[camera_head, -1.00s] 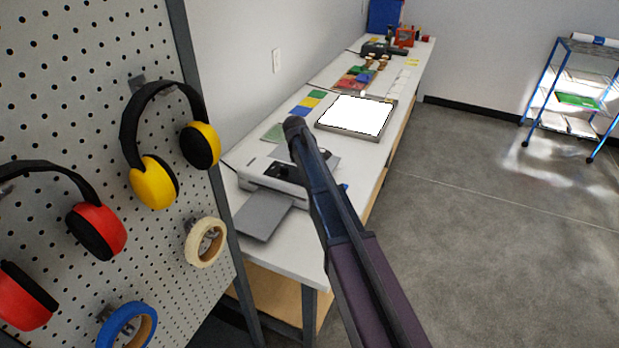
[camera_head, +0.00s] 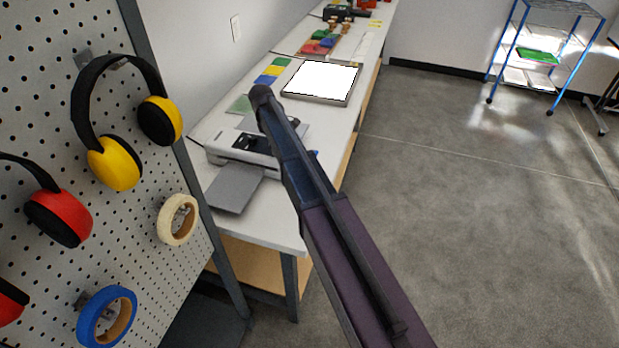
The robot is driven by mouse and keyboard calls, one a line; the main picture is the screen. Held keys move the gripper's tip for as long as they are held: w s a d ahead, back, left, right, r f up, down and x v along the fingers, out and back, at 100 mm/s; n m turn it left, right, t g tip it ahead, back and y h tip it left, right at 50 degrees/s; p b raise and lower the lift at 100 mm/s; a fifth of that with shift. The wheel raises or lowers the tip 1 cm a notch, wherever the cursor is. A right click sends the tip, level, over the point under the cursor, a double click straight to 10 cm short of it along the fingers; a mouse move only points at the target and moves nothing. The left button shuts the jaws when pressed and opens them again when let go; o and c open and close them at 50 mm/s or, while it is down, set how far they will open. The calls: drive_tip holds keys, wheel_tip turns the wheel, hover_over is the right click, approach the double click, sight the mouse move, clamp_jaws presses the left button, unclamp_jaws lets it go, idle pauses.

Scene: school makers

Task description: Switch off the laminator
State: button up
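The laminator (camera_head: 226,148) is a low white machine on the near end of the white bench. A grey tray (camera_head: 236,188) sticks out of its front, and a dark panel shows on its top. My arm crosses in front of its right side and hides part of it. I cannot make out a switch or its state. My gripper is not visible; only dark links of my arm show, over the bench and floor.
The white bench (camera_head: 270,226) runs away to the back. A lit white panel (camera_head: 321,80) and coloured sheets (camera_head: 273,70) lie beyond the laminator. A pegboard (camera_head: 134,218) with ear defenders (camera_head: 115,165) and tape rolls (camera_head: 178,220) stands close at left. The floor (camera_head: 480,240) at right is clear.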

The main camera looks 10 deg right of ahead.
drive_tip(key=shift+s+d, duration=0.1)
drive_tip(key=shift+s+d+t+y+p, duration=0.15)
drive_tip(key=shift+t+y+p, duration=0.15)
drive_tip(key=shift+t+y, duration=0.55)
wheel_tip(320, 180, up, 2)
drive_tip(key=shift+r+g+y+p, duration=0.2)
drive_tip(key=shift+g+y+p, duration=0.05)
drive_tip(key=shift+p, duration=0.9)
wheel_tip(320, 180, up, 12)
drive_tip(key=p, duration=1.2)
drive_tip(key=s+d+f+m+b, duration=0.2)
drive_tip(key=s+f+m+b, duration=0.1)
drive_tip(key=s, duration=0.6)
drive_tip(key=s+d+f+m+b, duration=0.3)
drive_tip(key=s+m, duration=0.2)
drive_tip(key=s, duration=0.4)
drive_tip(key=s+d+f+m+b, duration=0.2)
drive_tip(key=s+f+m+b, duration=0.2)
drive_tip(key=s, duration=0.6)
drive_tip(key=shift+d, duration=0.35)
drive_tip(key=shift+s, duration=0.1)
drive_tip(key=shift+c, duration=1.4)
